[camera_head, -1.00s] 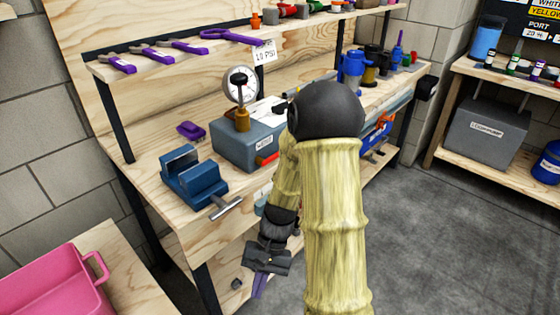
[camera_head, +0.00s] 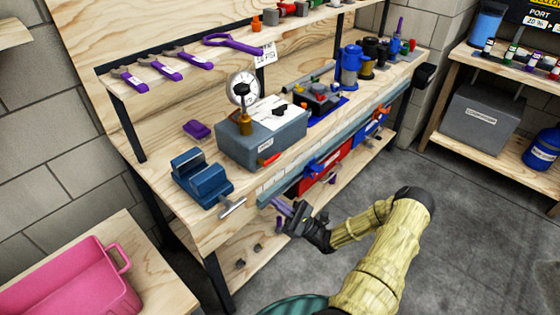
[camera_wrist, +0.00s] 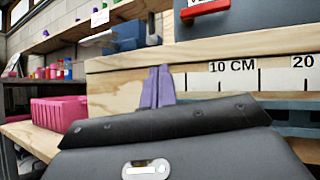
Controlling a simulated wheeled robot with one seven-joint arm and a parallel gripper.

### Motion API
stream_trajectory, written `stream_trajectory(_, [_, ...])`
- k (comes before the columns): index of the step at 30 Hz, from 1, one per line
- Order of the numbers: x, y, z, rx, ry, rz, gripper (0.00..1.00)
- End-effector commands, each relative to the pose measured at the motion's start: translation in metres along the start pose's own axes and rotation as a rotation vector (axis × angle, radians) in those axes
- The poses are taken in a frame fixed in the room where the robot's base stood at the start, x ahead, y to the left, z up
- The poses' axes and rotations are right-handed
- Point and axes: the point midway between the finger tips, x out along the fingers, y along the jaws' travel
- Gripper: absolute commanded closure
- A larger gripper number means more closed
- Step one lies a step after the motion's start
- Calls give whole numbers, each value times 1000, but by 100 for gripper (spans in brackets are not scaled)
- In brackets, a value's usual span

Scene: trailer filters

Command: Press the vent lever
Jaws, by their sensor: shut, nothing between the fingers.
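The vent lever (camera_head: 268,160) is a small red-orange bar on the front of a grey box (camera_head: 285,139) on the workbench. In the wrist view the red lever (camera_wrist: 204,8) shows at the top edge, beside a partly cut-off label. My gripper (camera_head: 278,206) has purple fingers and is just in front of the bench's front edge, below the lever and apart from it. In the wrist view my gripper (camera_wrist: 158,86) is shut and empty, its fingers together in front of the bench edge.
A gauge (camera_head: 243,89) stands on the box's left side. A blue vise (camera_head: 201,178) sits to the left on the bench. A ruler strip (camera_wrist: 240,77) runs along the bench edge. A pink bin (camera_head: 75,280) is at lower left. Floor at right is open.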

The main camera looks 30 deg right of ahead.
Motion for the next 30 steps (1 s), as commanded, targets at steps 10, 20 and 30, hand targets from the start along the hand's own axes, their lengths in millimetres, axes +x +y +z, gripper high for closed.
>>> stream_trajectory(10, [-36, -50, 18, -71, -122, -326, 100])
stream_trajectory(20, [-33, -50, 18, -70, -119, -320, 100])
stream_trajectory(30, [10, -63, 24, -69, -120, -315, 100])
